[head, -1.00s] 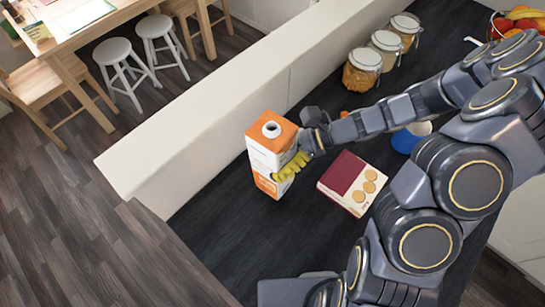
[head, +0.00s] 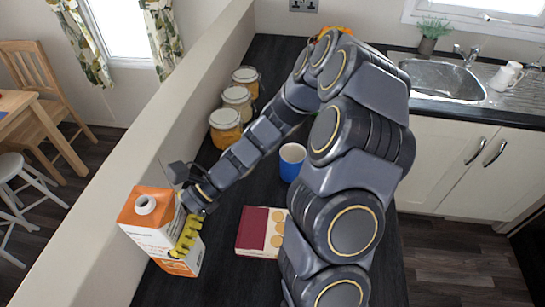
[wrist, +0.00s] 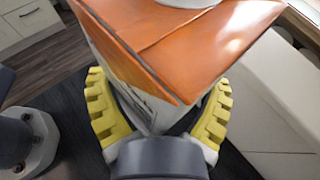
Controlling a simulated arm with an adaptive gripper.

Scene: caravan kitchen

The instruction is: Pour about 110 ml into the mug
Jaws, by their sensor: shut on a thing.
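An orange and white carton (head: 148,232) with a round spout on top is at the lower left of the head view, beside the low wall. My gripper (head: 186,236) is shut on it, with yellow ribbed fingers on its sides. In the wrist view, the carton's orange top (wrist: 150,45) fills the upper middle, between the two fingers of my gripper (wrist: 160,108). I cannot tell whether the carton touches the counter. A blue mug (head: 290,165) with a pale inside stands upright on the dark counter, right of my forearm. Its contents cannot be made out.
A red and cream box (head: 252,231) with round biscuit pictures lies between carton and mug. Several jars (head: 226,130) line the wall (head: 150,150). A sink (head: 440,78), white mugs (head: 505,77) and a plant (head: 430,36) are at the back right. My arm covers part of the counter.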

